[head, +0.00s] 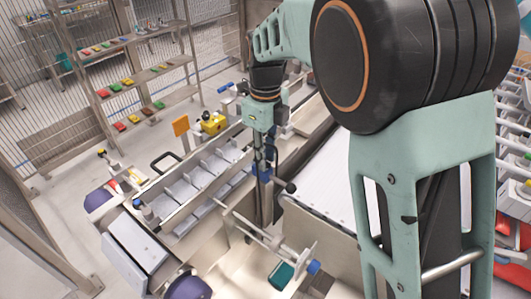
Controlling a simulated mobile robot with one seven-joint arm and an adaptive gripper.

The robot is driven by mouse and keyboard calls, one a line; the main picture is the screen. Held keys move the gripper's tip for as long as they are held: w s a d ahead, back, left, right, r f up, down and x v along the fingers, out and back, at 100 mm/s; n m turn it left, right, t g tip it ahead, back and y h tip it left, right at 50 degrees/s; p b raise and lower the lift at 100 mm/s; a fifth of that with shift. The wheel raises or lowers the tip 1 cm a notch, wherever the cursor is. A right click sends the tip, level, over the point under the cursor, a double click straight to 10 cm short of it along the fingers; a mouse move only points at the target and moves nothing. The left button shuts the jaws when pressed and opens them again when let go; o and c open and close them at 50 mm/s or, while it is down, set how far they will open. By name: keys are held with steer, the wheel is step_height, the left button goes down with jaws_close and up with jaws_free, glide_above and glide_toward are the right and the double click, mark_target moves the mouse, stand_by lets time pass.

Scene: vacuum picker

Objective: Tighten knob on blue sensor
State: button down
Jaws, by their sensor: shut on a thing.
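My gripper (261,150) reaches straight down near the middle of the head view, over the machine's near rail. Its fingers are close together, shut on a small part at the top of a blue sensor (264,174). That part appears to be the sensor's knob, but the fingers hide it almost entirely. The blue sensor is small and dark blue, and stands just under the fingertips beside the metal channel. How far the knob is turned cannot be seen.
A machine with slotted metal trays (182,191) lies left of my gripper. A white conveyor surface (325,190) lies to its right. A crossbar with a blue end knob (313,267) is in front. A yellow device (213,122) and an orange plate (181,125) stand behind.

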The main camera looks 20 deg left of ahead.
steer(key=shift+m, duration=0.4)
steer(key=c, duration=1.7)
jaws_free()
step_height(320, 180, up, 12)
